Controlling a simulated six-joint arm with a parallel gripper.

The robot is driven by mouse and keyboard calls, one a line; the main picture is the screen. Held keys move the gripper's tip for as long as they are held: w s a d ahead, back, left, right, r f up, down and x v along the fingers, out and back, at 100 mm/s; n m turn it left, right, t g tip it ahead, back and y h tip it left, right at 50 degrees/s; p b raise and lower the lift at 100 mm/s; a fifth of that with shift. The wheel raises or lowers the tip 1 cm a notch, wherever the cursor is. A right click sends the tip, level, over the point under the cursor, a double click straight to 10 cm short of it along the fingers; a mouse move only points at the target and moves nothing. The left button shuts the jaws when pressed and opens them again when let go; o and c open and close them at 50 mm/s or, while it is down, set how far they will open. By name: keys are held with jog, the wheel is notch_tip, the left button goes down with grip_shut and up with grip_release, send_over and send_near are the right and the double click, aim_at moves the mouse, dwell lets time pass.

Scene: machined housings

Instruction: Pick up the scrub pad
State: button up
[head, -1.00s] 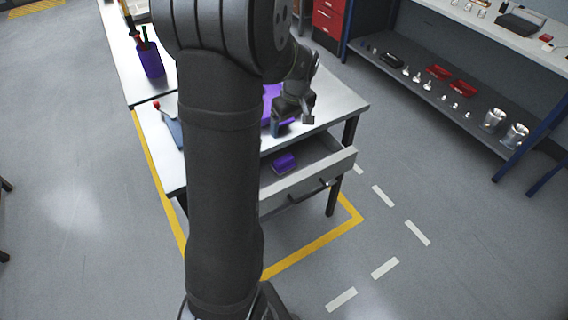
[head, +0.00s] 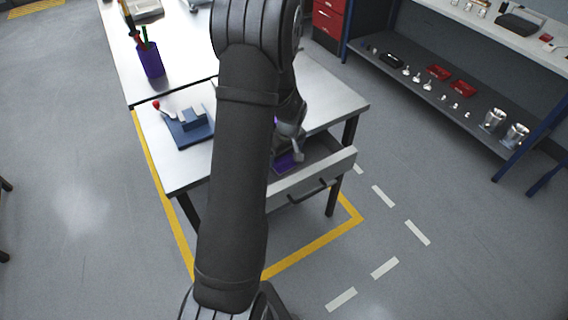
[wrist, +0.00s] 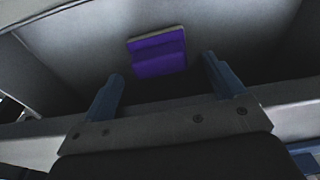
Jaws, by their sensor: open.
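The scrub pad is a purple block with a pale backing, lying in the open drawer (head: 318,172). In the wrist view the scrub pad (wrist: 157,54) shows whole, ahead of and between the blue fingers. My gripper (wrist: 162,67) is open with nothing between its jaws. In the head view my gripper is over the drawer, and my arm hides part of it. The purple of the scrub pad (head: 284,166) shows just below the gripper there. How much height is left between fingers and pad I cannot tell.
The drawer front with its dark handle (head: 308,191) and the tabletop edge bound the space. A blue fixture (head: 190,128) with a red knob stands on the table (head: 330,90). A purple pen cup (head: 150,60) stands further back. My arm hides part of the tabletop.

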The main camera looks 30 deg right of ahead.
aim_at(291, 162)
notch_tip(291, 162, down, 2)
jog(key=shift+w, duration=0.15)
jog(key=c, duration=1.1)
jog(key=shift+r, duration=0.15)
jog(key=shift+r, duration=0.5)
jog(key=s, duration=0.4)
notch_tip(291, 162, up, 14)
jog(key=shift+f, duration=0.1)
